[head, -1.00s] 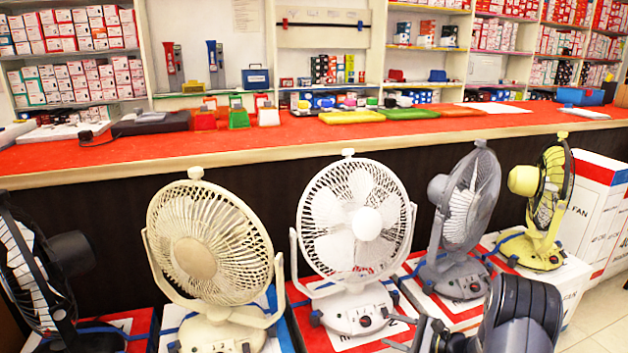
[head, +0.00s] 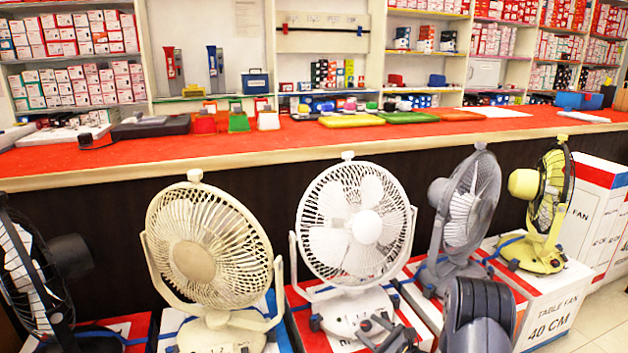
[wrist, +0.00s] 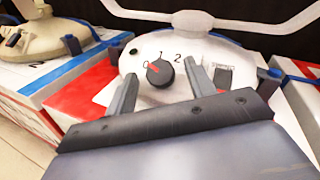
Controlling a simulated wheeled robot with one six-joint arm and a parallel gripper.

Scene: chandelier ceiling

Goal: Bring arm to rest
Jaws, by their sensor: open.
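My gripper (head: 388,330) is at the bottom of the head view, low in front of the base of the white table fan (head: 352,232). In the wrist view my gripper (wrist: 162,76) is open and empty. Its two dark fingers stand apart, one on each side of the fan's round black dial (wrist: 160,73), which has a red mark and the numbers 1 and 2 near it. I cannot tell whether the fingers touch the fan's base.
A cream fan (head: 208,245) stands to the left and a grey fan (head: 465,200) to the right, each on a box. A yellow fan (head: 545,200) and a black fan (head: 35,280) are at the ends. A red counter (head: 250,143) runs behind them.

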